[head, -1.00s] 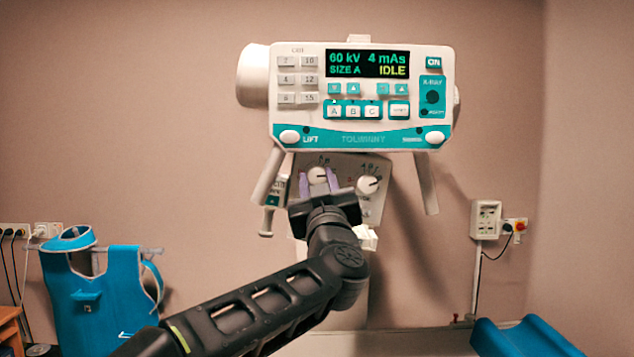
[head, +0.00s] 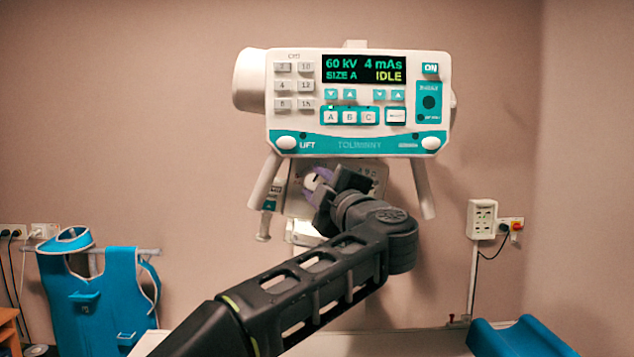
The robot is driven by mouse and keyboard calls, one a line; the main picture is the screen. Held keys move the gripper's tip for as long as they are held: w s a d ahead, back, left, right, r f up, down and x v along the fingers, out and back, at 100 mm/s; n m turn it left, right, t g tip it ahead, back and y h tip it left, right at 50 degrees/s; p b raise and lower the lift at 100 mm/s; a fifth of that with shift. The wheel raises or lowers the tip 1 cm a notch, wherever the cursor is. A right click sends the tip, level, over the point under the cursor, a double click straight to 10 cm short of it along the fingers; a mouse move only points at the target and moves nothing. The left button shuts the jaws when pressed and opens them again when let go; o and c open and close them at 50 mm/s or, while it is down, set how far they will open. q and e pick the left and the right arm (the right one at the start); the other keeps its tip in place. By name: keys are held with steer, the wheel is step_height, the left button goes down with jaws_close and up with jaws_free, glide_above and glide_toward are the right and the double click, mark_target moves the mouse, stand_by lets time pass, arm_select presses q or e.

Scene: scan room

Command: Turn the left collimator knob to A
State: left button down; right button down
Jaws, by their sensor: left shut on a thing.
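The left collimator knob (head: 311,182) is a small white knob on the pale collimator panel (head: 296,206), below the control console. My left gripper (head: 316,183) is shut on this knob, its purple fingertips on either side. The gripper is rolled over, with its arm now bent to the right of the knob. The knob's pointer and most of its letter marks are hidden or too small to read. The right knob is hidden behind my gripper and wrist. My right gripper is not in view.
The white and teal console (head: 358,168) hangs just above; its screen reads 60 kV, 4 mAs, SIZE A, IDLE. Handle bars (head: 422,190) hang on both sides of the panel. A blue apron (head: 100,295) hangs at left. A blue cushion (head: 520,338) lies at lower right.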

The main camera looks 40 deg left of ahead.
arm_select(q)
steer(key=shift+r+n+g+h+p, duration=0.1)
steer(key=shift+n+g+h+p, duration=0.25)
steer(key=shift+n, duration=1.15)
steer(key=c, duration=1)
jaws_free()
